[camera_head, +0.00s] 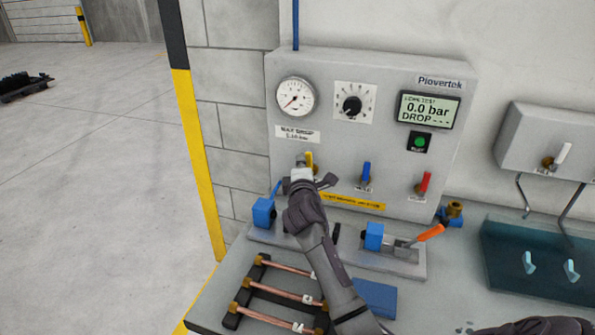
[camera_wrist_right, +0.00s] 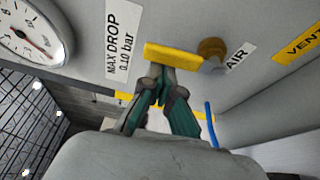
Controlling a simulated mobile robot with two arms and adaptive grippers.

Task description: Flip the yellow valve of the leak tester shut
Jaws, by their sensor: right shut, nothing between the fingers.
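The leak tester (camera_head: 385,135) is a grey wall panel with a gauge, a dial, a display and a row of valves. Its yellow valve (camera_head: 309,160) shows at the lower left of the panel, its handle upright. In the right wrist view the yellow handle (camera_wrist_right: 172,55) lies across the picture beside a brass fitting (camera_wrist_right: 210,48) and the AIR label. My right gripper (camera_head: 301,176) is at the yellow valve and partly hides its lower part. In the wrist view its fingers (camera_wrist_right: 165,75) are shut and empty, right beside the handle; I cannot tell whether they touch it. My left gripper is not in view.
A blue valve (camera_head: 366,173) and a red valve (camera_head: 424,182) are to the right on the panel. Open floor (camera_head: 90,180) is at left.

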